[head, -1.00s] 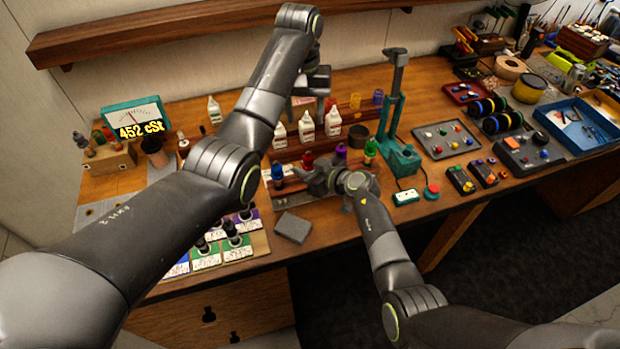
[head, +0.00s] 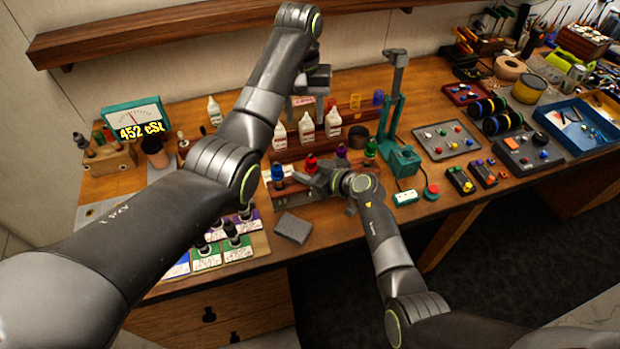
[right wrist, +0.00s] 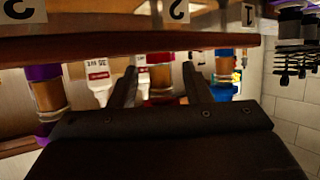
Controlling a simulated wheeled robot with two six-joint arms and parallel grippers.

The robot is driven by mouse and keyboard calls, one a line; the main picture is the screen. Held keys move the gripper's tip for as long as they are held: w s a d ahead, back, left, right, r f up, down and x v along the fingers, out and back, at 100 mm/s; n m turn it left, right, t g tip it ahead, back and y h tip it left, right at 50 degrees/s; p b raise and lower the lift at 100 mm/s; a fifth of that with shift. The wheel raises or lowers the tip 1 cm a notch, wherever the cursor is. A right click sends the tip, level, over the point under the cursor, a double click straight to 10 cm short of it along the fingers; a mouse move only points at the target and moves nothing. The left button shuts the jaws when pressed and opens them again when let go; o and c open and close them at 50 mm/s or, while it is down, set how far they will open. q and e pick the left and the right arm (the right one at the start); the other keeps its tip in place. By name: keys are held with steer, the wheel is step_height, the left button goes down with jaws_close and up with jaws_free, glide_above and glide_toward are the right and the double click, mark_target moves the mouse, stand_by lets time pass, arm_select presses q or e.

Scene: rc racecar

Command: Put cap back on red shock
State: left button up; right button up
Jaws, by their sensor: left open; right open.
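The red shock (head: 311,162) stands upright in a row on the bench, between a blue shock (head: 277,176) and a purple shock (head: 341,152). Its top end is red; I cannot tell whether this is the cap. My right gripper (head: 306,177) is open, low in front of the red shock. In the upside-down right wrist view the red shock (right wrist: 161,78) shows between the open fingers (right wrist: 160,72), with no clear contact. My left gripper (head: 316,90) is open and raised above the back of the bench, its fingertips partly hidden. No loose cap can be made out.
A green shock (head: 370,150) ends the row. White bottles (head: 306,127) stand behind it, with a dark cup (head: 358,136) at their right. A teal press (head: 402,158) stands further right. A grey block (head: 292,228) lies in front.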

steer(key=v, duration=1.6)
steer(key=shift+r, duration=0.15)
